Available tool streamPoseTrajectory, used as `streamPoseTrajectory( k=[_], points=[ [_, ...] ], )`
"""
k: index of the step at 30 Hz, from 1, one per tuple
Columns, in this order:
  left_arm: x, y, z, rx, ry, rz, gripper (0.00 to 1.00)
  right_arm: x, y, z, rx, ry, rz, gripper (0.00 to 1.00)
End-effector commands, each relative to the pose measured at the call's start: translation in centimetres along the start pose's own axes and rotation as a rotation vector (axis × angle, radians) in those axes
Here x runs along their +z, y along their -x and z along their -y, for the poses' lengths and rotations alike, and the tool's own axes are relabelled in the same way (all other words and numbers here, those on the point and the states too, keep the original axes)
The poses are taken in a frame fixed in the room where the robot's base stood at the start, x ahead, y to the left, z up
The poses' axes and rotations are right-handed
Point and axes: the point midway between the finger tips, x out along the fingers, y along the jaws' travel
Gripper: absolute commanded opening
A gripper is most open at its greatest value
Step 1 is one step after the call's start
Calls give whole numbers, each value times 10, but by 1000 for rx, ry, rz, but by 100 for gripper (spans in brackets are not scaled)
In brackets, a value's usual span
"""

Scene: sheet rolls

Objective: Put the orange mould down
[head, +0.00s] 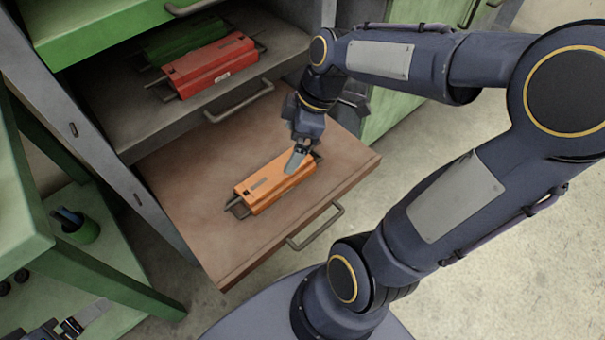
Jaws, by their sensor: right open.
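The orange mould (268,188) lies flat on a brown pulled-out drawer board (210,235) in the head view. Metal rods stick out at its ends. My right gripper (297,160) is over the mould's far right end, with its finger pointing down and overlapping the mould in the picture. It is open; I cannot tell whether a finger touches the mould. My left gripper (82,320) shows only partly at the bottom left corner, away from the mould, and its opening is unclear.
A grey drawer (135,120) above holds a red mould (210,65) and a green mould (180,42). A green bench (85,265) with a green cup (78,228) stands at the left. The brown board has bare room around the orange mould.

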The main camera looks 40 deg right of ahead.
Motion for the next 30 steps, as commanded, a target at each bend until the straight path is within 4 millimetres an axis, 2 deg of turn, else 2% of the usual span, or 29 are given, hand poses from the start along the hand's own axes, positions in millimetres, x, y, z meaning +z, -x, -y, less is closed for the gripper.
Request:
streamPoseTrajectory(
  k=[1,3,6,10,15,24,27,30],
  points=[
    [0,0,0,0,0,0,85,0,11,22,46,-132,-30,100],
    [0,0,0,0,0,0,85,3,20,46,89,-344,-82,100],
    [0,0,0,0,0,0,85,8,24,77,119,-608,-167,100],
    [0,0,0,0,0,0,85,14,22,102,119,-857,-260,100],
    [0,0,0,0,0,0,85,17,19,115,104,-999,-314,100],
    [0,1,0,0,0,0,85,16,20,116,102,-1013,-316,100],
    [-4,7,-3,0,0,0,85,14,27,116,102,-1013,-315,100],
    [-12,23,-11,0,0,0,85,7,45,117,103,-1012,-315,100]
  ],
)
